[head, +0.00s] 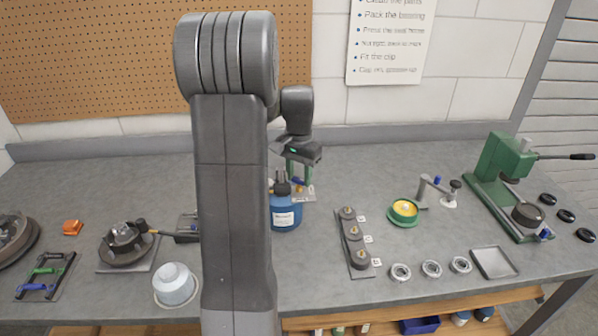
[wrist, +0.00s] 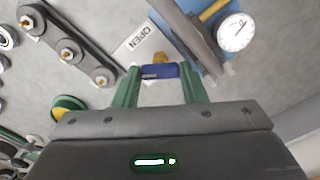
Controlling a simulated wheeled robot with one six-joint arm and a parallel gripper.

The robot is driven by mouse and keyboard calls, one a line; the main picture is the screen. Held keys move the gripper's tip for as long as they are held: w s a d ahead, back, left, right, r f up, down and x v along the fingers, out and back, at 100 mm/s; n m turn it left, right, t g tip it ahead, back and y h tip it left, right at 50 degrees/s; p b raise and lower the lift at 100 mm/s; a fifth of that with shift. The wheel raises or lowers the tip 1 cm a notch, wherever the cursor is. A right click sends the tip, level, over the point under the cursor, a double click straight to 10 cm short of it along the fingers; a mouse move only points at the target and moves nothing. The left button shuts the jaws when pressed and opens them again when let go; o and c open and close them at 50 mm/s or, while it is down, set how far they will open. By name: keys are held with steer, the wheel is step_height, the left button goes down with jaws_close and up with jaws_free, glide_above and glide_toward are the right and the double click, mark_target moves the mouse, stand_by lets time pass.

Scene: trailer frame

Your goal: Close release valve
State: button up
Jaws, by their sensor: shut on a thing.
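My gripper (head: 299,170) is at the back middle of the bench, behind a blue bottle-like body (head: 286,212). In the wrist view, its green fingers (wrist: 159,78) are shut on a small blue handle (wrist: 159,71), which I take to be the release valve's. The handle lies across between the fingertips. A pale plate marked OPEN (wrist: 140,42) is right beside the handle, its lettering upside down in this view. The valve's body is mostly hidden. I cannot tell how far the handle is turned.
A white dial gauge (wrist: 236,33) and a grey bar (wrist: 192,35) are close to the fingers. A rack with several hubs (head: 355,243) and a green-yellow tin (head: 404,211) stand to the right. A green press (head: 499,170) is at the far right. My arm hides part of the bench.

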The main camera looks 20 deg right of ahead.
steer(key=n, duration=0.3)
steer(key=shift+r+n+p, duration=0.1)
steer(key=shift+n+p, duration=0.2)
steer(key=shift+p, duration=0.05)
steer(key=shift+n, duration=1.7)
steer(key=o, duration=1)
steer(key=shift+p, duration=0.3)
